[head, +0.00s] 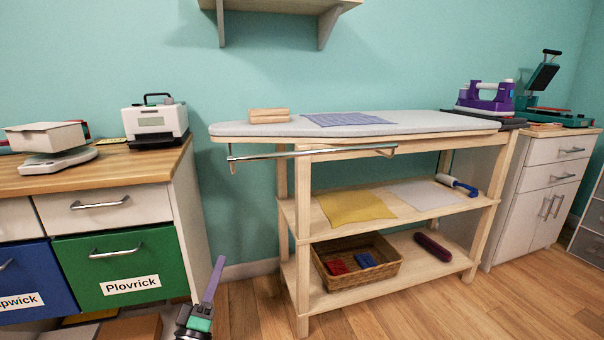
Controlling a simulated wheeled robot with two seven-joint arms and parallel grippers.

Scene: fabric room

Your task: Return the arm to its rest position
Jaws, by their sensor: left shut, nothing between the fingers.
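My left gripper (217,264) shows at the bottom, left of centre, with purple fingers pointing up and a green and black body cut off by the lower edge. It is shut and empty. It is in front of the gap between the left cabinet and the ironing table, and appears apart from both. My right gripper is not in view.
The ironing table (232,129) bears a wooden block (269,115), a blue cloth (349,119) and a purple iron (485,97). Its metal rail (315,152) juts forward. A basket (386,270) stands on the bottom shelf. A green drawer (118,268) is at left. Floor at right is clear.

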